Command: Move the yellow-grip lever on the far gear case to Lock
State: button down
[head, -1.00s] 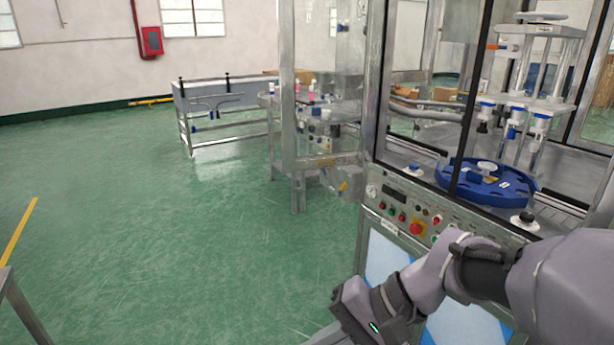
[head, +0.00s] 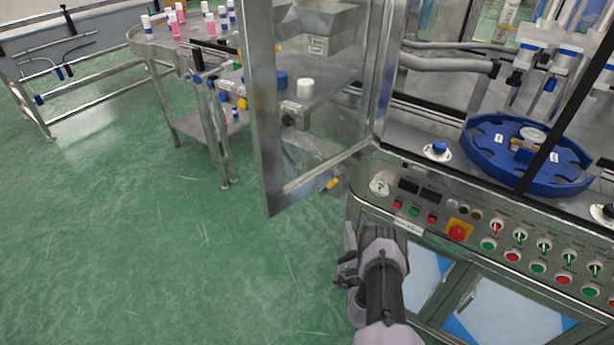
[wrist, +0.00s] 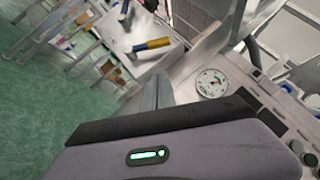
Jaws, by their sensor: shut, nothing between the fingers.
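A lever with a yellow grip (head: 331,184) shows in the head view behind the clear door's lower edge, beside a grey case that is partly covered by the door. In the wrist view a yellow grip with a blue end (wrist: 151,45) lies above my fingertips, against a pale grey surface. A smaller yellow part (head: 242,103) shows farther back, near the conveyor table; I cannot tell whether it is another lever. The lever's position marks are not readable. My gripper (head: 350,242) is shut and empty, in front of the machine's left corner, apart from the lever; its fingers also show in the wrist view (wrist: 158,91).
The metal-framed clear door (head: 265,120) stands between my gripper and the table behind. The machine's control panel (head: 408,226), with buttons and a gauge (head: 380,184), is close on the right. A blue turntable (head: 500,150) sits inside. Green floor (head: 130,240) is open on the left.

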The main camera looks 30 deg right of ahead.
jog(key=b, duration=0.7)
send_near(330, 185)
jog(key=w+d+r, duration=0.2)
jog(key=w+d, duration=0.2)
jog(key=shift+w+d, duration=0.15)
jog(key=shift+w, duration=0.1)
